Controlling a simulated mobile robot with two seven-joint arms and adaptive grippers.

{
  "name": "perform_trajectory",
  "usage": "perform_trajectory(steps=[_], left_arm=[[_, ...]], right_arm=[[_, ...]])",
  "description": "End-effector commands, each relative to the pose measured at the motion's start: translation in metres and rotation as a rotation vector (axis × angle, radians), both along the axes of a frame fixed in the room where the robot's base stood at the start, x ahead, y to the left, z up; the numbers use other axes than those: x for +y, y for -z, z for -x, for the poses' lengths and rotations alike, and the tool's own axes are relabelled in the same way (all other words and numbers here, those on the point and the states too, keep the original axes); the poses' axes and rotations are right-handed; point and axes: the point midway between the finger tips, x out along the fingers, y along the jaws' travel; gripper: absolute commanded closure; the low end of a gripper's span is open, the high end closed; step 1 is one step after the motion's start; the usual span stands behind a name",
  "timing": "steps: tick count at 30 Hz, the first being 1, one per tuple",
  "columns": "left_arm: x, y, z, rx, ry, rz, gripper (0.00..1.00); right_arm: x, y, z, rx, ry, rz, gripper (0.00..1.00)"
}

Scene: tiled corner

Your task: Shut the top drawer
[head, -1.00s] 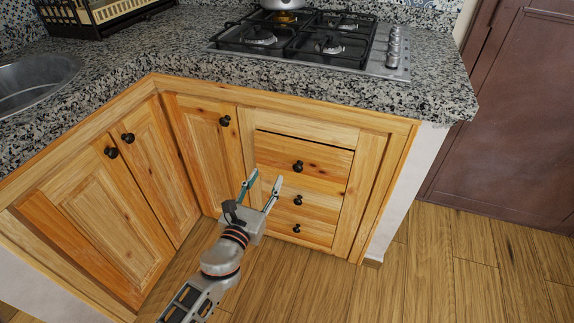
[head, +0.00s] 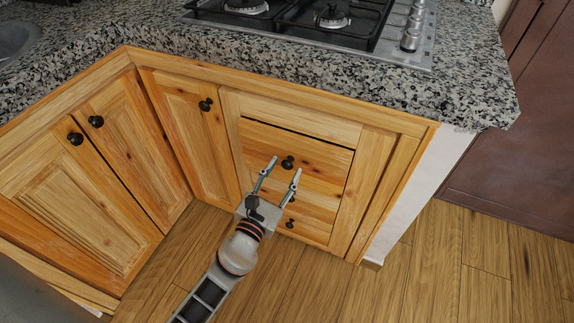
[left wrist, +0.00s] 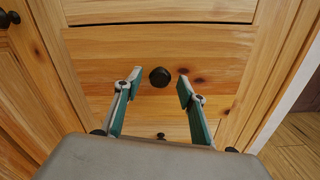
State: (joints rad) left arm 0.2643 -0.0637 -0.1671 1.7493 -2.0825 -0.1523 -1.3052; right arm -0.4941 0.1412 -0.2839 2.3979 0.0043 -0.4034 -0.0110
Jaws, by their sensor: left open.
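The top drawer (head: 325,172) is a wooden front with a dark round knob (head: 288,162) in the cabinet under the counter. A narrow dark gap runs along its top edge; how far it stands out is hard to tell. My left gripper (head: 284,168) is open and empty, pointing at this drawer front. In the left wrist view the knob (left wrist: 159,77) appears between the two spread fingertips, apart from both. The drawer front (left wrist: 220,50) fills the middle of that view. My right gripper is not in view.
Lower drawers with dark knobs (head: 290,223) sit beneath, partly hidden by my left gripper. A cabinet door (head: 185,130) stands to the left. The granite counter (head: 330,75) with a gas hob (head: 385,60) overhangs above. The wooden floor (head: 420,275) is clear at the right.

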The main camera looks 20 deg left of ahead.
Motion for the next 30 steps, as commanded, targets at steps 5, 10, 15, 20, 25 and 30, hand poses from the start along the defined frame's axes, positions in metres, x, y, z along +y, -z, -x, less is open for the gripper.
perform_trajectory(steps=[5,10,15,20,25,30], left_arm=[[0.0,0.001,-0.017,0.001,0.0,0.0,0.6],[-0.001,0.001,-0.021,0.001,0.0,-0.001,0.6],[-0.001,0.001,-0.021,0.001,0.0,-0.001,0.6],[0.0,0.001,-0.021,0.001,0.0,-0.001,1.0],[-0.001,0.0,-0.023,0.0,0.0,-0.001,1.0],[-0.001,-0.003,-0.04,-0.004,0.001,-0.002,1.0]], right_arm=[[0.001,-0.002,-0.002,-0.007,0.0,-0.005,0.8],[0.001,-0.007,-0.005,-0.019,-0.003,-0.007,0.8],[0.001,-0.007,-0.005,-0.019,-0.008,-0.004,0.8],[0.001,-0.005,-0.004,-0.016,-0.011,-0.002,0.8],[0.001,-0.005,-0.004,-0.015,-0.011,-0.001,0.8],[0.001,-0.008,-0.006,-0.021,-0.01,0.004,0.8]])
